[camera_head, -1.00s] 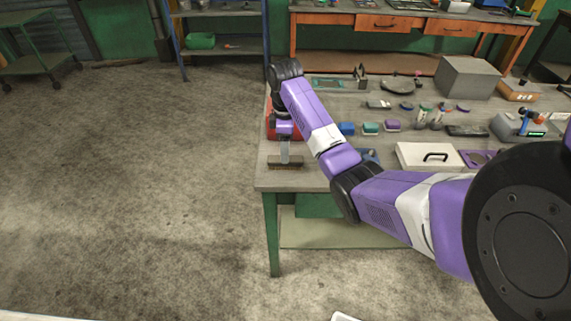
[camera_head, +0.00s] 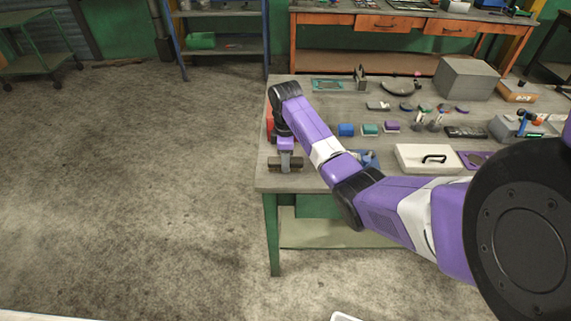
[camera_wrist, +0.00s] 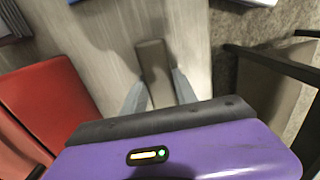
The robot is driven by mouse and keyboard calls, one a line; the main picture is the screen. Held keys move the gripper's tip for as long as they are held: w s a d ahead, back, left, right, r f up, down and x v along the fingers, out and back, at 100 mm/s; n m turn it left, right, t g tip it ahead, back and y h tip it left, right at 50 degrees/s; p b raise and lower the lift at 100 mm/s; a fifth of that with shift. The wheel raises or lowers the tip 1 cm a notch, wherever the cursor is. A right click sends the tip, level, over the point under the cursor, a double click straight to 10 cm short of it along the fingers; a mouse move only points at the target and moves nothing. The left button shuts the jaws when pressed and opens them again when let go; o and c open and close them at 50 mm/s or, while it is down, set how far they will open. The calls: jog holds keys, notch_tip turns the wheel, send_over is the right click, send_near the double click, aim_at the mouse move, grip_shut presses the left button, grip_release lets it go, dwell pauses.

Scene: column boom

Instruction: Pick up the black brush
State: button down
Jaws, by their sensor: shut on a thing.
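The black brush (camera_head: 273,164) lies near the front left corner of the workbench and looks like a dark, narrow bar. In the wrist view it is a dark grey-brown block (camera_wrist: 152,62) running up and down the picture. My gripper (camera_wrist: 159,92) has one pale finger on each side of the brush and is shut on it. In the head view my gripper (camera_head: 286,161) points down over the brush's middle and hides part of it. The brush appears at bench height; I cannot tell whether it touches the top.
The workbench (camera_head: 315,180) has its left and front edges close to the brush. A red object (camera_wrist: 45,100) stands near my gripper. A white case (camera_head: 415,157), small coloured blocks (camera_head: 346,130) and a grey box (camera_head: 466,78) lie to the right.

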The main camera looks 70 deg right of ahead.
jog(key=shift+r, duration=0.1)
jog(key=shift+r, duration=0.6)
notch_tip(320, 180, up, 19)
jog(key=p, duration=0.5)
jog(key=shift+f, duration=0.2)
